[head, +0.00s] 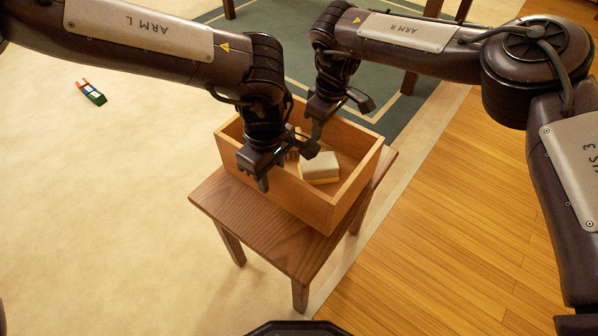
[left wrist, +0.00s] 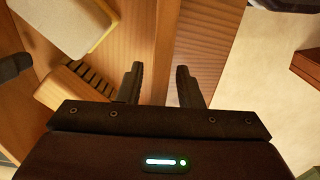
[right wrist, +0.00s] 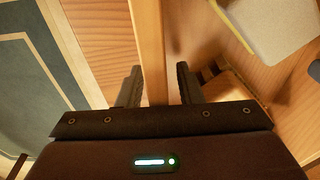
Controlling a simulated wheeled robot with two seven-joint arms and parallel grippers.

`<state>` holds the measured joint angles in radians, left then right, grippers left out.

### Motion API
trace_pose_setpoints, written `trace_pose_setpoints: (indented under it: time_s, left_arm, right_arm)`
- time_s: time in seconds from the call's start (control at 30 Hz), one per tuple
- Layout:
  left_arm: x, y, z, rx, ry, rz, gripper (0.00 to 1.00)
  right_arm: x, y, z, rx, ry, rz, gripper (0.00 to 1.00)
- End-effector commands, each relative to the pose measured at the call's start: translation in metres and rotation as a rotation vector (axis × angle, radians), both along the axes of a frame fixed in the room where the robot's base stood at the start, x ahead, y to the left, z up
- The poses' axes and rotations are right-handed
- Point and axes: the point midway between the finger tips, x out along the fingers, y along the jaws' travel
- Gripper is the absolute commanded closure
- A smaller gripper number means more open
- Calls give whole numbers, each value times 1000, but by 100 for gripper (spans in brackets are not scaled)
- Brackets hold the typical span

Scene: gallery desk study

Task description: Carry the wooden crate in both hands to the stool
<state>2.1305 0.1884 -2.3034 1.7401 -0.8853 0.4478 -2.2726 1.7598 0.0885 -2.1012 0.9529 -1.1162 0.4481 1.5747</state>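The wooden crate (head: 305,198) sits upright on the brown wooden stool (head: 240,215). My left gripper (head: 286,167) is at the crate's near long wall. In the left wrist view its fingers stand apart on either side of the wall (left wrist: 166,45). My right gripper (head: 340,116) is at the far wall. In the right wrist view its open fingers straddle that wall (right wrist: 148,45), with gaps showing. Whether the fingertips touch the wood is unclear.
A small red, white, blue and green object (head: 91,92) lies on the pale carpet (head: 110,200) at left. A green rug (head: 425,95) with furniture legs lies behind the stool. Wooden flooring (head: 450,230) is clear at right.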

Motion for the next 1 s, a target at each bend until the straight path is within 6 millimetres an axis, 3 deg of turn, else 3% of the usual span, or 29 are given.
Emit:
trace_pose_setpoints:
  time_s: [0.27, 0.7, 1.0]
  left_arm:
    - [1, -1, 8, -3, -4, 0, 67]
    - [1, -1, 93, -3, -4, 1, 67]
    - [1, 0, 119, 0, 0, 1, 67]
  right_arm:
    - [-1, 1, 0, 1, 2, 1, 67]
    - [-1, 1, -1, 2, 2, 2, 67]
    - [-1, 1, 3, 2, 1, 1, 67]
